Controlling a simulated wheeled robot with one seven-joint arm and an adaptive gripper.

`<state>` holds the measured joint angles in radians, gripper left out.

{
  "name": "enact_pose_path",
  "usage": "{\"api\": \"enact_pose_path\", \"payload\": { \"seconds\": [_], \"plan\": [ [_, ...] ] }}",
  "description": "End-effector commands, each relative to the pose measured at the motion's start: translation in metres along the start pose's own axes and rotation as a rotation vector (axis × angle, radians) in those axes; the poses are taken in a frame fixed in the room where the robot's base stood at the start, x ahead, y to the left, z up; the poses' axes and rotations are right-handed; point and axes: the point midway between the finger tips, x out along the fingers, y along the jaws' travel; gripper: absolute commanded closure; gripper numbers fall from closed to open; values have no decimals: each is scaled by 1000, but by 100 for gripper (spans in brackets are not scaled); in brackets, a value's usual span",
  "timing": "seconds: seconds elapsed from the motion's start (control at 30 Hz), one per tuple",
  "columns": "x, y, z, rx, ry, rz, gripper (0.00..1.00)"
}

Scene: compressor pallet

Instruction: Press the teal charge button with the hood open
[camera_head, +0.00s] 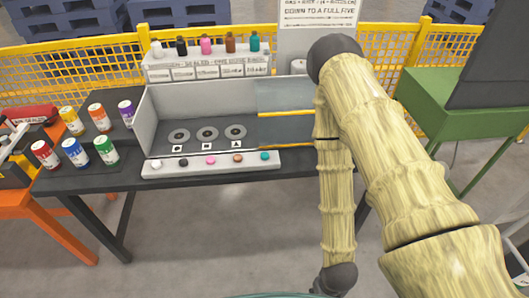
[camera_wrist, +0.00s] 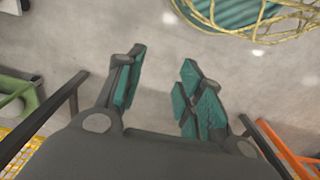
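The teal charge button (camera_head: 264,156) is the rightmost of several coloured buttons on a pale strip (camera_head: 220,166) along the table's front edge. Behind the strip stands a grey box with a clear hood panel (camera_head: 285,97) and a yellow bar (camera_head: 286,113) at its right part. The left part looks uncovered, but I cannot tell for sure how far the hood is open; my arm hides its right end. My gripper (camera_wrist: 163,65) is open and empty above bare floor in the wrist view.
Three dark discs (camera_head: 207,134) lie inside the box. Coloured bottles (camera_head: 206,45) stand on a rack behind. Several paint cans (camera_head: 75,152) stand at the left. A green table (camera_head: 433,110) is at the right, and a yellow mesh fence (camera_head: 105,55) runs behind. Floor before the table is clear.

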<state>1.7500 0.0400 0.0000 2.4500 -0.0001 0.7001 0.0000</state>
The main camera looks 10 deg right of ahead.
Motion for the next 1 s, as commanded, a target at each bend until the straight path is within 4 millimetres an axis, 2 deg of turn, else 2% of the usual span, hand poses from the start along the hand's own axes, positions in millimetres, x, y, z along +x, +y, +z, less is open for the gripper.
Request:
{"api": "enact_pose_path", "payload": {
  "seconds": [0.37,0.57,1.0],
  "plan": [
    [0,0,0,0,0,0,65],
    [0,0,0,0,0,0,100],
    [0,0,0,0,0,0,100]
  ]
}}
